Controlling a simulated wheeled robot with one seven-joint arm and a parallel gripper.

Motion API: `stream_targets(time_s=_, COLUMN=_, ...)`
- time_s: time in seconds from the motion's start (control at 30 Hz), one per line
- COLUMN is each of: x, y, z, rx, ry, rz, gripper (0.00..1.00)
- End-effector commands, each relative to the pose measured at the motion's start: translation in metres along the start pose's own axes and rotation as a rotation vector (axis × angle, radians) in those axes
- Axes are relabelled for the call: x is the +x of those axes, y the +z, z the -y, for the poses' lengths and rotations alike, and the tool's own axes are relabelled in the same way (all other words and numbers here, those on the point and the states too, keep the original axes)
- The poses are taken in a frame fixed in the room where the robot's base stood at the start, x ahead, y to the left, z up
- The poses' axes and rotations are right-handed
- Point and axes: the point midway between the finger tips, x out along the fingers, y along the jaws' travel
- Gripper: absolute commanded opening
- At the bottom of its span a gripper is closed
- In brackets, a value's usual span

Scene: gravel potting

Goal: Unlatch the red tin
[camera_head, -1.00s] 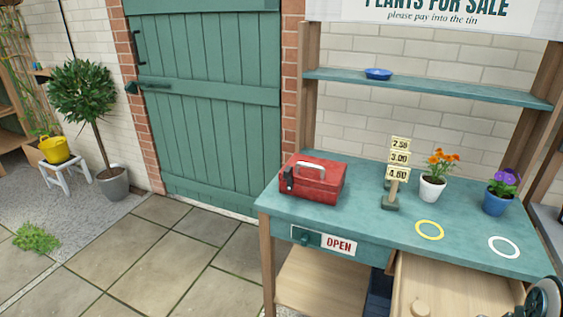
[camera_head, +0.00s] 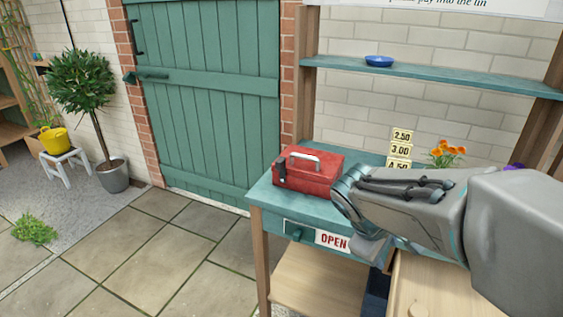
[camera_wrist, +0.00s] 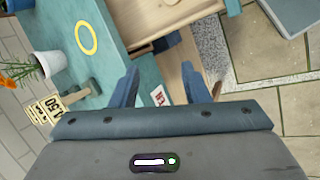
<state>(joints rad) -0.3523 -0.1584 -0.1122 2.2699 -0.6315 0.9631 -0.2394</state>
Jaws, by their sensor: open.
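The red tin (camera_head: 308,174) stands shut on the left end of the green bench (camera_head: 273,196) in the head view. It has a pale handle on its lid and a dark latch (camera_head: 281,172) on its left front side. My arm reaches in from the right, just right of the tin and apart from it as far as I can see. My gripper (camera_wrist: 160,80) shows in the wrist view with two blue fingers apart and nothing between them. The tin does not show in the wrist view.
Price cards (camera_head: 400,150) and orange flowers (camera_head: 447,152) stand behind my arm. A yellow ring (camera_wrist: 87,38) lies on the bench top. An OPEN sign (camera_head: 332,240) hangs on the bench front. A blue dish (camera_head: 379,61) sits on the shelf.

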Motion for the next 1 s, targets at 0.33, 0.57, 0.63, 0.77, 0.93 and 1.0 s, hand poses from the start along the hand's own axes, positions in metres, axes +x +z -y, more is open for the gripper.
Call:
stream_targets(time_s=0.33, x=0.008, y=-0.185, z=-0.036, rx=-0.94, ry=0.622, rz=0.233, gripper=0.42)
stream_targets(time_s=0.57, x=-0.032, y=-0.303, z=-0.002, rx=-1.337, ry=1.029, rz=0.407, gripper=0.42)
stream_targets(time_s=0.63, x=-0.043, y=-0.324, z=0.01, rx=-1.401, ry=1.113, rz=0.445, gripper=0.42)
stream_targets(time_s=0.77, x=-0.054, y=-0.346, z=0.022, rx=-1.461, ry=1.2, rz=0.487, gripper=0.42)
stream_targets(time_s=0.93, x=-0.052, y=-0.355, z=0.012, rx=-1.473, ry=1.218, rz=0.501, gripper=0.42)
stream_targets(time_s=1.0, x=-0.047, y=-0.359, z=0.002, rx=-1.472, ry=1.217, rz=0.5, gripper=0.42)
